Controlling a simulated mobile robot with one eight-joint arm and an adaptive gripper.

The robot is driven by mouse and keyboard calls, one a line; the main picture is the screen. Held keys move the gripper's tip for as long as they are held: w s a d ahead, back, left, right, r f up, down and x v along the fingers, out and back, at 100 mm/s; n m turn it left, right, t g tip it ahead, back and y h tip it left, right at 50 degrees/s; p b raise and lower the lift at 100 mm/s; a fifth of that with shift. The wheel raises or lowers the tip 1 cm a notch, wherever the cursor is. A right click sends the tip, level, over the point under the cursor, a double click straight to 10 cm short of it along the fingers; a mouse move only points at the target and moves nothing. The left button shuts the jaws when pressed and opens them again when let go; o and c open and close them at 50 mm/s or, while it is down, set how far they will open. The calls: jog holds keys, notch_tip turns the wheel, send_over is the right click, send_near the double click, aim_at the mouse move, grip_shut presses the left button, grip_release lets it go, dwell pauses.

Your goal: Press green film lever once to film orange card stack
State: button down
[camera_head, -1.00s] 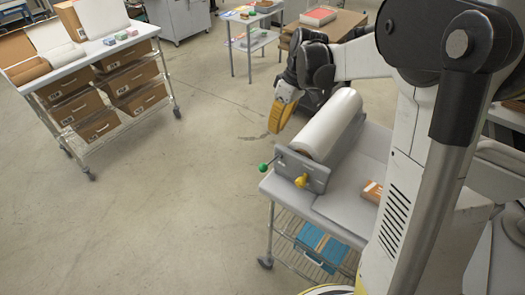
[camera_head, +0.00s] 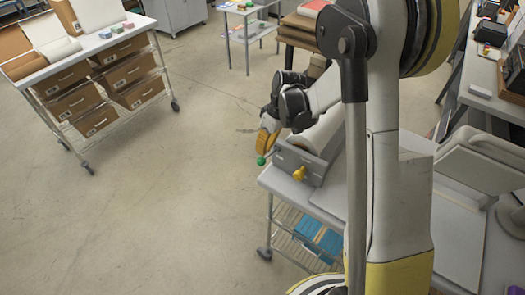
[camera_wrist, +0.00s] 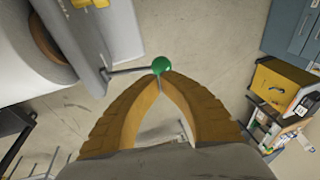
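The green film lever (camera_head: 261,160) is a thin rod with a green ball end, sticking out from the left of the grey film unit (camera_head: 302,160). My gripper (camera_head: 265,146), with yellow fingers, is right above the ball in the head view. In the wrist view the green ball (camera_wrist: 161,65) sits just at the tips of my gripper (camera_wrist: 160,84); I cannot tell whether they touch. The curved fingers meet at their tips, with nothing visible between them. The white film roll (camera_head: 327,130) is partly covered by my arm.
The film unit stands on a grey wheeled table (camera_head: 280,183) with a wire shelf and blue items below. A cart (camera_head: 98,42) with brown drawers stands at the left. Floor between is clear.

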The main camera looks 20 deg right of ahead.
jog(key=shift+x, duration=0.9)
jog(key=shift+f, duration=0.1)
